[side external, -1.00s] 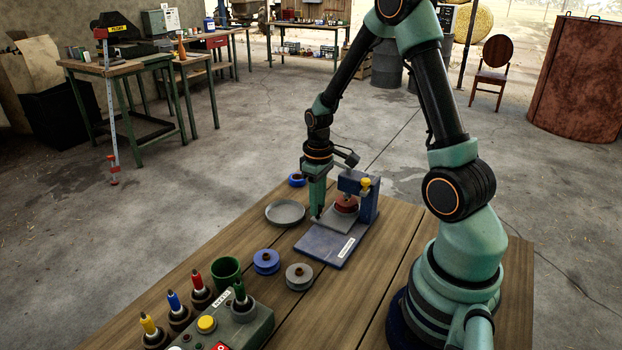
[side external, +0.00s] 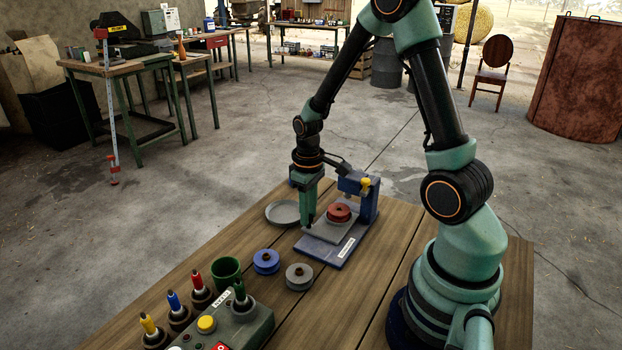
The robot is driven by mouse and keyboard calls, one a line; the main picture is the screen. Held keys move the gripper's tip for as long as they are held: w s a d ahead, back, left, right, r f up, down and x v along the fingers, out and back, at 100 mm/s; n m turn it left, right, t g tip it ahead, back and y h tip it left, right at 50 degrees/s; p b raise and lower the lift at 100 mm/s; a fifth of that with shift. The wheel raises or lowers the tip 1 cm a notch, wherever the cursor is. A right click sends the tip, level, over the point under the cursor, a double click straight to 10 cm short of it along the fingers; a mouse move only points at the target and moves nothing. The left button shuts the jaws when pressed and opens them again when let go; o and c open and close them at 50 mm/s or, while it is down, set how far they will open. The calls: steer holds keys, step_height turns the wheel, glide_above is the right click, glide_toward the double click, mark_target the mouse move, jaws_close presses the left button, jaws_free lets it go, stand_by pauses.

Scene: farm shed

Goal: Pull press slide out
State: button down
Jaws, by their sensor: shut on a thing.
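A small blue press (side external: 367,203) stands on the wooden table, with a blue base plate (side external: 338,252) in front of it. A grey slide (side external: 323,231) lies over the base and sticks out forward from under the press head. A red round piece (side external: 339,213) sits on the slide, now clear in front of the press head. My gripper (side external: 308,224) points down at the slide's left front edge and is shut on part of it. The gripped part is hidden by the fingers.
A grey dish (side external: 284,213) lies just left of my gripper. A blue round piece (side external: 266,261) and a grey one (side external: 299,276) lie in front. A green cup (side external: 226,272) and a control box (side external: 225,325) with colored markers (side external: 174,307) stand at front left.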

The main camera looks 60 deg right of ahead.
steer(key=shift+a, duration=2.45)
jaws_free()
step_height(320, 180, up, 8)
steer(key=s+a+r+t, duration=0.2)
steer(key=a+r, duration=0.1)
steer(key=r, duration=0.3)
steer(key=s+a+r+t, duration=0.3)
steer(key=r, duration=0.4)
steer(key=shift+a+t, duration=0.3)
steer(key=shift+a, duration=0.1)
